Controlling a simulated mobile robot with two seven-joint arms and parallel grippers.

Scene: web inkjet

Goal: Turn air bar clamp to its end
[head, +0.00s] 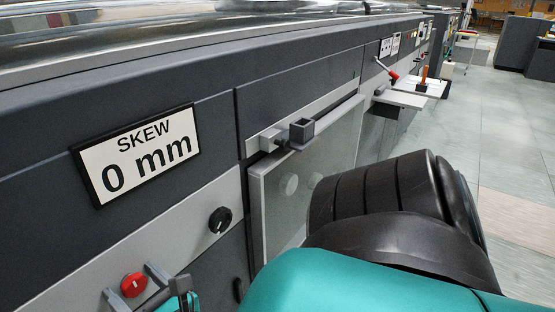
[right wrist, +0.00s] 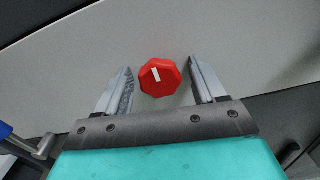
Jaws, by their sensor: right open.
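A red faceted knob (head: 133,285) sits on the light grey strip of the machine front, low at the left in the head view. No label on it shows; it may be the air bar clamp. In the right wrist view the knob (right wrist: 160,77) carries a white mark near its middle, pointing roughly up. My right gripper (right wrist: 160,66) is open, with one finger on each side of the knob and a visible gap on both sides. In the head view its fingers flank the knob at the lower left. My left gripper is not in view.
A black knob (head: 220,220) sits right of the red one, below a sign (head: 140,155) reading "SKEW 0 mm". A clear panel (head: 330,165) with a grey bracket (head: 301,131) stands further right. A red-handled lever (head: 386,69) is farther along. Open floor (head: 505,120) lies right.

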